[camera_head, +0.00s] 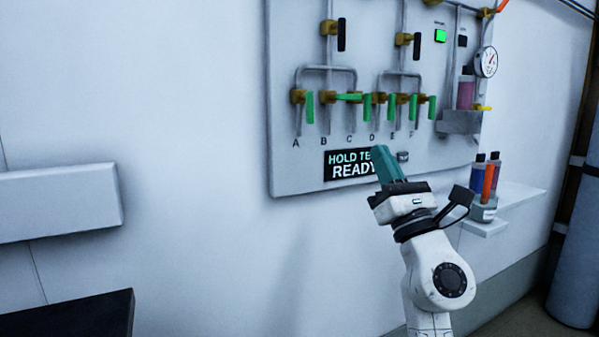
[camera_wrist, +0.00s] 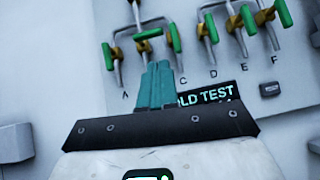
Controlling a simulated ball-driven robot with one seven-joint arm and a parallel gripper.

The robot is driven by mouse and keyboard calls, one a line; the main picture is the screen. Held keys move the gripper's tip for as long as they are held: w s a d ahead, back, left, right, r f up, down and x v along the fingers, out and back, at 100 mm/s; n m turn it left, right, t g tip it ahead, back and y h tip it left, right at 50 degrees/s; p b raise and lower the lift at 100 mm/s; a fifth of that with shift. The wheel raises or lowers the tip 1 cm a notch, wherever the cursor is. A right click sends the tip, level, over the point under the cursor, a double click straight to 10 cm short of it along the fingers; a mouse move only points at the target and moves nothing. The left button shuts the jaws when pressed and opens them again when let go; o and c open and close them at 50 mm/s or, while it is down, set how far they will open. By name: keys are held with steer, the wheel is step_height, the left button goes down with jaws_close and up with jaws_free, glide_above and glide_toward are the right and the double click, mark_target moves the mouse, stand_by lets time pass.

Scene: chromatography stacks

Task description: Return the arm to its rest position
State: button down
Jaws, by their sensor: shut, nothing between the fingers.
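My gripper (camera_head: 381,150) has teal fingers and is raised in front of the wall panel (camera_head: 290,165) in the head view. It overlaps the right part of the "HOLD TE… READY" display (camera_head: 345,172). In the wrist view my gripper (camera_wrist: 158,66) points up at the panel, its two fingers shut together with nothing between them. The display (camera_wrist: 210,95) is partly hidden behind the fingers there. I cannot tell how far the fingertips are from the panel.
Green-handled valves (camera_head: 309,106) labelled A to F and two black-handled valves (camera_head: 341,35) line the panel. A gauge (camera_head: 486,62) sits at its right. A white box (camera_head: 60,202) is at left, above a dark surface (camera_head: 75,316).

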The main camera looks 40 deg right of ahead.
steer(key=s+d+f+m+g+h, duration=0.1)
steer(key=s+f+m+g+h, duration=0.15)
steer(key=f+m+g, duration=0.9)
steer(key=s+f+m+g+h, duration=0.1)
steer(key=s+f+m+g, duration=0.25)
steer(key=f+m, duration=1.4)
steer(key=s+a+f+g+y, duration=0.2)
steer(key=a+f+y, duration=0.15)
steer(key=f, duration=0.45)
steer(key=s+a+f+g+y, duration=0.1)
steer(key=s+a+f+y, duration=0.2)
steer(key=f, duration=0.5)
steer(key=s+a+f+m+g+y, duration=0.2)
steer(key=s+a+f+g+y, duration=0.4)
steer(key=s+a+f, duration=0.65)
step_height(320, 180, up, 37)
steer(key=w+a+p, duration=0.1)
steer(key=p, duration=3.4)
steer(key=shift+a+p, duration=0.3)
steer(key=shift+a, duration=0.1)
